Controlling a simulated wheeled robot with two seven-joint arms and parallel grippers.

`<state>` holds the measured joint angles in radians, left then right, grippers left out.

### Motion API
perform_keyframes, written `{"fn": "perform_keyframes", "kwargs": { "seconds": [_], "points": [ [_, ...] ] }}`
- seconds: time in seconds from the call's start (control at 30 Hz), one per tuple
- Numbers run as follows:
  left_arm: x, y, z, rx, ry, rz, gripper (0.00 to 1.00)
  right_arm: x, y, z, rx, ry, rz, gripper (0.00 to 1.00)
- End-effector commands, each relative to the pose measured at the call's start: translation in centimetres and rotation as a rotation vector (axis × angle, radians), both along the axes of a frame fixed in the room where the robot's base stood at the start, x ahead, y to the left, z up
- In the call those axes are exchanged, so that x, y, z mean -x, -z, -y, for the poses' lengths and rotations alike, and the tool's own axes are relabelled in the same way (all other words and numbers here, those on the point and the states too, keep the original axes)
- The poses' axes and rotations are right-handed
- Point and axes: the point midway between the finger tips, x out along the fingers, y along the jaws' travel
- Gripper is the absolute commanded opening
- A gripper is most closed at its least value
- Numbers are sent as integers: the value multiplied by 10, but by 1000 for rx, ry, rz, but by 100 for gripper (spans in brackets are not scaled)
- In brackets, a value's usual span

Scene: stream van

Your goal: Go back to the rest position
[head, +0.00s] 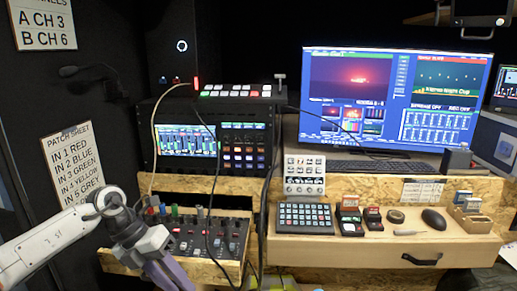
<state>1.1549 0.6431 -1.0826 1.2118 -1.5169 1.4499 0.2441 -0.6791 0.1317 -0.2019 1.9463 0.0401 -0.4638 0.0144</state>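My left arm comes in from the lower left, white with a grey wrist. My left gripper (172,275) points down at the bottom edge of the head view, in front of the left part of the small mixer panel (205,240). Its fingertips are not clearly shown, so I cannot tell whether it is open or shut or holds anything. My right arm and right gripper are not in view.
A wooden desk (350,250) holds a button pad (305,218), card boxes, a round puck and a mouse (433,219). A monitor (385,100) stands behind. A pale cable (155,125) and a dark cable hang over the rack and mixer, near my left arm.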

Motion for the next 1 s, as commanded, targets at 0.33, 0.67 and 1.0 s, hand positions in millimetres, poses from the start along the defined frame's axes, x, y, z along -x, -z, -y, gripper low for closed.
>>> {"fn": "perform_keyframes", "kwargs": {
  "seconds": [0.33, 0.67, 1.0],
  "points": [
    [71, -4, 202, 902, -235, -159, 32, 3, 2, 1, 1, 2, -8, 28],
    [62, 19, 162, 1461, -1166, -477, 32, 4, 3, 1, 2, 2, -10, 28],
    [173, 191, 47, 1290, -2257, -854, 32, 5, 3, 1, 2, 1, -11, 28]
  ]
}}
